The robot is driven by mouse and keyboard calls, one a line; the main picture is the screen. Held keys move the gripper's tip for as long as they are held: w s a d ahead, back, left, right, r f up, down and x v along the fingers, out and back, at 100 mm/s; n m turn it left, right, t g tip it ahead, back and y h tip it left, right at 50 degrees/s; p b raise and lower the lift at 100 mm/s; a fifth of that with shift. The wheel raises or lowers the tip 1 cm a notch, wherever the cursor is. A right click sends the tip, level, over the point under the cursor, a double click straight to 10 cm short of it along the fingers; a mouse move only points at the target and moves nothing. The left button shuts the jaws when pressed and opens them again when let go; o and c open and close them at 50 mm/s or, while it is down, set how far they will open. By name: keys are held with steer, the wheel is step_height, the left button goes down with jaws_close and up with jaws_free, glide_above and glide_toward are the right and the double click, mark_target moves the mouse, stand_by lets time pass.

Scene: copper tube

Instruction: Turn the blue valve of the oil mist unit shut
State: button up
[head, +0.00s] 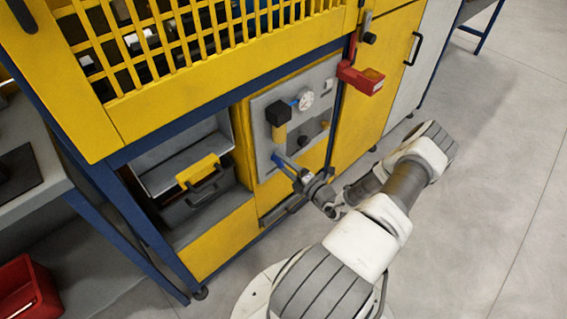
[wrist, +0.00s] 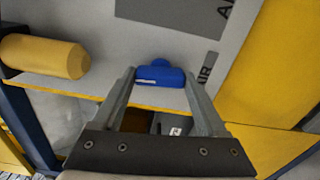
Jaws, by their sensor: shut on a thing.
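The blue valve handle (wrist: 160,76) is on the grey panel of the oil mist unit (head: 262,138), low on its face. In the wrist view it lies crosswise between the fingertips of my gripper (wrist: 160,84), one finger on each side. My gripper is shut on it. In the head view my gripper (head: 282,161) reaches the lower left part of the panel, and its fingers largely hide the handle there. The yellow bowl (head: 279,134) with a black top sits above the gripper; in the wrist view a yellow cylinder (wrist: 45,57) is at the left.
A round gauge (head: 305,99) is on the panel's upper part. A red holder (head: 360,77) juts out at the right. The grey floor (head: 480,190) at the right is clear.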

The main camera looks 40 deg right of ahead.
steer(key=shift+m, duration=0.8)
steer(key=o, duration=1.3)
steer(key=s+d+p, duration=0.1)
steer(key=s+p, duration=0.1)
steer(key=s, duration=1.5)
steer(key=shift+s+d, duration=0.2)
